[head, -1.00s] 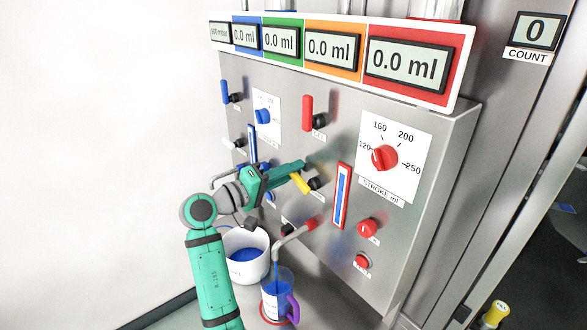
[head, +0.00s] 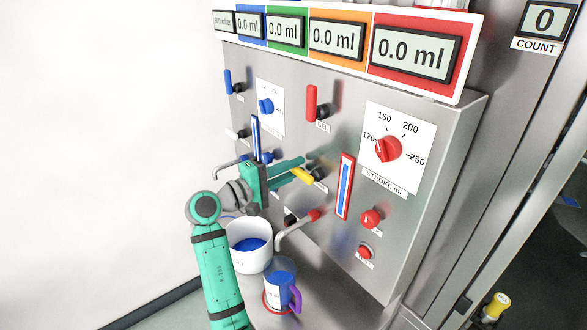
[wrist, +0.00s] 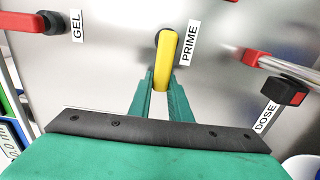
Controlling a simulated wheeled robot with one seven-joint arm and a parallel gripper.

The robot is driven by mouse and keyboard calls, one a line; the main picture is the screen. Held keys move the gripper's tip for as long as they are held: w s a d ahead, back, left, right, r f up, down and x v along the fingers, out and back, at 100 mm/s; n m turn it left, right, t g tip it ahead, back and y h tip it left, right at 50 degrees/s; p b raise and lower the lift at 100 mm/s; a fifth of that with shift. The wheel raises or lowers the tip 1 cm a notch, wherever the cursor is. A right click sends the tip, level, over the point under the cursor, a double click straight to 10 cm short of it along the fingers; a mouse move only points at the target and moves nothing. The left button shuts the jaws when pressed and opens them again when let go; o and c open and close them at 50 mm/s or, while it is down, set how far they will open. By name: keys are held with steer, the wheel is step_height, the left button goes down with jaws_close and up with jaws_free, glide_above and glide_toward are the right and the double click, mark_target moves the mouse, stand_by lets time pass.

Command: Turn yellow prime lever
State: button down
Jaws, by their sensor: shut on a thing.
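The yellow prime lever (head: 302,175) sticks out from the metal panel, left of the red-framed blue gauge. It also shows in the wrist view (wrist: 167,62), beside the PRIME label, with its black pivot partly hidden behind it. My gripper (head: 300,166) reaches it from the left. In the wrist view my gripper's green fingers (wrist: 162,95) stand on either side of the lever's near end and are shut on it.
A white bucket with blue liquid (head: 235,257) and a mug with a purple handle (head: 281,290) stand below. A grey spout with a red collar (head: 294,232) juts out over the mug. A red GEL lever (head: 311,102) sits above. The DOSE knob (wrist: 286,90) is nearby.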

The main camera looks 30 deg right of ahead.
steer(key=c, duration=1.6)
jaws_free()
steer(key=shift+c, duration=0.2)
steer(key=shift+a, duration=0.15)
steer(key=s+a, duration=0.1)
steer(key=a, duration=0.9)
steer(key=shift+a, duration=0.2)
